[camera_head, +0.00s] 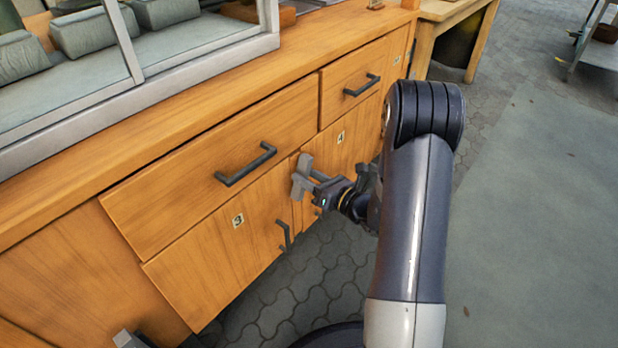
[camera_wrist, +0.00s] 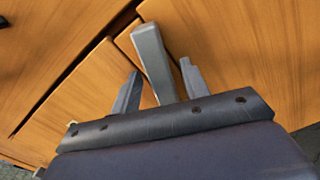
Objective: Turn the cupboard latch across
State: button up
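The cupboard latch (camera_head: 300,178) is a grey bar at the seam between door 3 (camera_head: 222,262) and door 4 (camera_head: 342,150), just under the drawers. It stands roughly upright in the head view. In the wrist view the latch (camera_wrist: 150,45) rises between the fingers of my gripper (camera_wrist: 160,67), with a visible gap to each finger. My gripper (camera_head: 318,185) is open, right at the latch in the head view. The lower end of the latch is hidden behind the gripper body in the wrist view.
Above the doors are a wide drawer with a dark handle (camera_head: 246,165) and a smaller drawer with its handle (camera_head: 362,85). Door 3 has a dark handle (camera_head: 284,236) close below my gripper.

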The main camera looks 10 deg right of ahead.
grip_shut()
jog(key=shift+r+m+p, duration=0.1)
jog(key=shift+m+p, duration=0.2)
jog(key=m+p, duration=0.2)
jog(key=shift+d+p, duration=0.1)
jog(key=shift+p, duration=0.2)
jog(key=m+p, duration=0.3)
jog(key=m, duration=0.1)
jog(key=shift+w+d, duration=0.1)
jog(key=shift+w, duration=0.05)
jog(key=shift+d+f+m+p, duration=0.1)
jog(key=shift+f+m+p, duration=0.1)
jog(key=shift+m+p, duration=0.75)
jog(key=shift+a+f+m+p, duration=0.1)
jog(key=shift+f+m+p, duration=0.25)
jog(key=shift+m, duration=1.1)
jog(key=shift+d+f+m+p, duration=0.1)
jog(key=shift+m+p, duration=0.7)
jog(key=shift+m, duration=0.4)
